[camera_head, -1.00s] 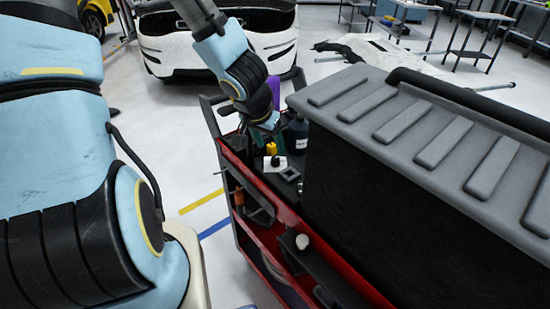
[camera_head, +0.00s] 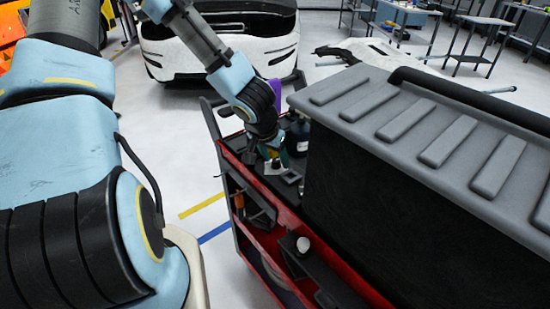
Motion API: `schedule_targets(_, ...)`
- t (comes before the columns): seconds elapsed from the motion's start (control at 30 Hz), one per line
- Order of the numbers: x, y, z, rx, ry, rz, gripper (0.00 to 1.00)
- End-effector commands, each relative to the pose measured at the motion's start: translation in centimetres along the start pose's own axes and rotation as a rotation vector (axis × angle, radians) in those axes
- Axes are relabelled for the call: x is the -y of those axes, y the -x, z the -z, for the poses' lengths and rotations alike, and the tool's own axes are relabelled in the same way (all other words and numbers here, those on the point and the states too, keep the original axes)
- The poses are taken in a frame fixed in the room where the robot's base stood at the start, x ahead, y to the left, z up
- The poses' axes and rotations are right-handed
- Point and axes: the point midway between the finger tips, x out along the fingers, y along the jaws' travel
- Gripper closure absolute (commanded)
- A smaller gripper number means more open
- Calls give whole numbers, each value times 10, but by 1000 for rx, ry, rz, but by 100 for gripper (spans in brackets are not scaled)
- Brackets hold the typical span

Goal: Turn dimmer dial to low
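My gripper (camera_head: 272,156) is at the end of my arm, pointing down over the top tray of the red and black cart. Its fingers are small and dark here, and I cannot tell whether they are open or shut. A small light plate with a dark knob (camera_head: 276,166), which looks like the dimmer dial, lies right under the fingertips and is mostly hidden by them. I cannot tell whether the fingers touch the knob, or how it is turned.
The cart (camera_head: 232,160) holds a dark bottle (camera_head: 299,135), a purple item (camera_head: 275,88) and a small dark square piece (camera_head: 290,177) near the gripper. A large grey-lidded black case (camera_head: 400,190) stands close on the right. Open floor lies left of the cart.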

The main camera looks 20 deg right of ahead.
Motion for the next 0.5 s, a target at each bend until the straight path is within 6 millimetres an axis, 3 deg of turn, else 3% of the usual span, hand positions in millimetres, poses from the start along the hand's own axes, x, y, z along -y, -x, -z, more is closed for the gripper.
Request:
schedule_targets(0.07, 0, 0, 0, 0, 0, 0, 51)
schedule_targets(0.5, 0, 0, 0, 0, 0, 0, 100)
